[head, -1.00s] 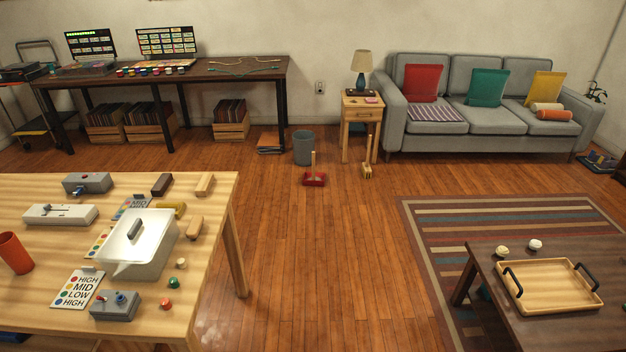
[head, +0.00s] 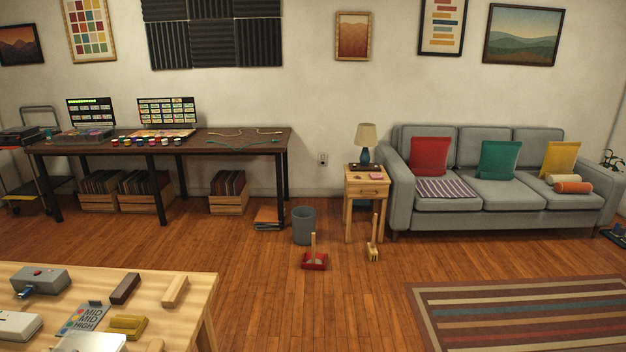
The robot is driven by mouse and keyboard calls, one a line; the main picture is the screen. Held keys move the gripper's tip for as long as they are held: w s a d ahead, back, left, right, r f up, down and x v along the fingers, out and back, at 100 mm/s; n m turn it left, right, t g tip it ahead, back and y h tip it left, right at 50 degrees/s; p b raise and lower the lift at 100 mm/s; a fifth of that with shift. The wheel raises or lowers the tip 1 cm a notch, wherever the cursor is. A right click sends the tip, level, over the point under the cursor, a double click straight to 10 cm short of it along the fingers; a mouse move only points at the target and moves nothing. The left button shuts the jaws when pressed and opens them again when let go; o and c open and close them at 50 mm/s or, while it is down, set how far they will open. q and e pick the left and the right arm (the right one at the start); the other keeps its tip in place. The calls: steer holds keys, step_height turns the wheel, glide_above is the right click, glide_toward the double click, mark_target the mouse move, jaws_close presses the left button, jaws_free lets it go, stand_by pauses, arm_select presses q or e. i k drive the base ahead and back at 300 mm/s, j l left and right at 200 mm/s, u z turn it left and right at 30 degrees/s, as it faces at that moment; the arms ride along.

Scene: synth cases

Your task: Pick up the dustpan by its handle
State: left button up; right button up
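The red dustpan (head: 314,262) sits on the wooden floor near the middle of the head view, in front of the grey bin. Its light wooden handle (head: 313,243) stands upright from the pan. A small brush with a long wooden handle (head: 374,245) stands to its right, close to the side table. Neither of my grippers shows in the view, and nothing is seen touching the dustpan.
A grey bin (head: 304,225) stands just behind the dustpan, with the side table (head: 366,188) behind to the right. A light wooden table (head: 205,300) fills the lower left. A striped rug (head: 520,310) lies at lower right. The floor between (head: 310,320) is clear.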

mark_target(313, 261)
steer(key=i+z, duration=0.4)
steer(key=i, duration=1.5)
